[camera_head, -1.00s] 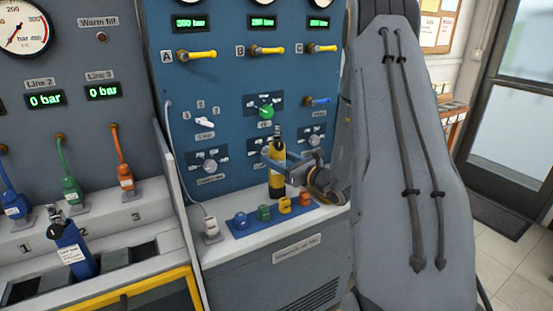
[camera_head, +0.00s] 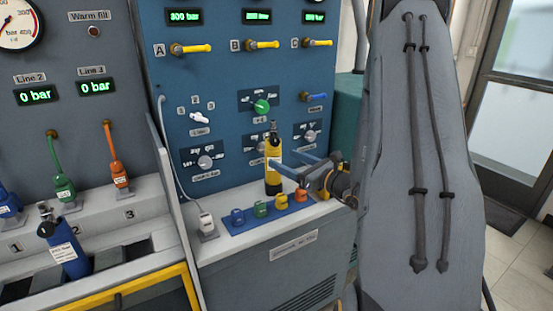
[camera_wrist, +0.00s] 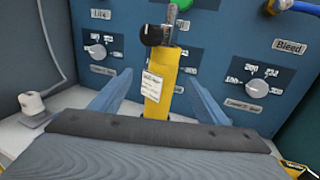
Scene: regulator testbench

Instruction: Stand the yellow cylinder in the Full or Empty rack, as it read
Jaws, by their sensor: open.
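The yellow cylinder (camera_head: 272,178) stands upright on the white bench ledge against the blue panel, with a black valve on top. In the wrist view the yellow cylinder (camera_wrist: 158,98) carries a white label too small to read. My gripper (camera_head: 277,158) comes in from the right with its blue-grey fingers spread. In the wrist view my gripper (camera_wrist: 158,78) is open, one finger on each side of the cylinder, with gaps showing on both sides. No Full or Empty rack sign is readable.
A blue strip (camera_head: 250,228) with several coloured plugs lies in front of the cylinder. A blue cylinder (camera_head: 65,250) leans in the left bench, beside dark recesses (camera_head: 130,257). A grey plug with cable (camera_head: 207,226) stands left of the strip. Knobs line the panel behind.

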